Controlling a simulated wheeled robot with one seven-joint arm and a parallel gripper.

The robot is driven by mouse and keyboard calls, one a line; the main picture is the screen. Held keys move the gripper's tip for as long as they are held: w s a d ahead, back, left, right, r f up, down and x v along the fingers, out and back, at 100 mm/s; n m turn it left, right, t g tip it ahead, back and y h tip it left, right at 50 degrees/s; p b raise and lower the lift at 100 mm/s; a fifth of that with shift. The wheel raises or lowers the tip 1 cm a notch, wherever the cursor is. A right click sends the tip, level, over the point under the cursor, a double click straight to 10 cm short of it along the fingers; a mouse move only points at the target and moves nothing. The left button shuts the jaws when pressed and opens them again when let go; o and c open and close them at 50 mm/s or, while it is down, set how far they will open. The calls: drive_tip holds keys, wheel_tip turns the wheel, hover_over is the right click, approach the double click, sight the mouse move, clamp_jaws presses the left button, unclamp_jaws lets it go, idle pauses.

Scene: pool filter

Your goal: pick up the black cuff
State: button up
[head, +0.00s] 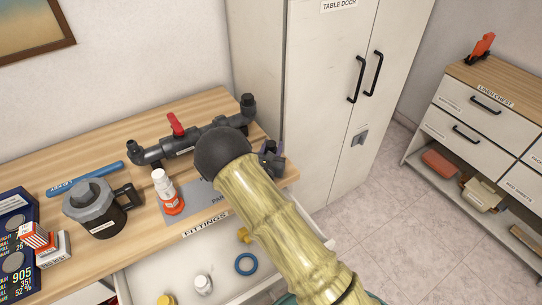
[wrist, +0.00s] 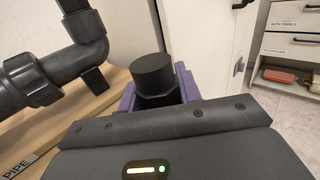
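The black cuff (wrist: 153,76) is a short dark cylinder with a wider lower part, in the middle of the wrist view. My gripper (wrist: 158,94) has purple fingers, one on each side of the cuff. The fingers are spread about as wide as the cuff, and I cannot tell whether they press on it. In the head view the cuff (head: 268,158) is a small dark shape at the table's right end, beside a purple finger of my gripper (head: 273,150). My arm hides part of it there, and its underside is hidden.
A black pipe assembly with a red valve handle (head: 175,124) lies just left of the cuff. A white and orange bottle (head: 168,192), a grey filter pot (head: 95,208) and a blue tool (head: 86,178) stand further left. The fittings drawer (head: 150,275) is open below. A tall cabinet (head: 310,100) stands behind.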

drive_tip(key=c, duration=0.4)
drive_tip(key=shift+o, duration=0.2)
wheel_tip(320, 180, up, 10)
drive_tip(key=shift+r+b, duration=0.1)
drive_tip(key=shift+b, duration=0.3)
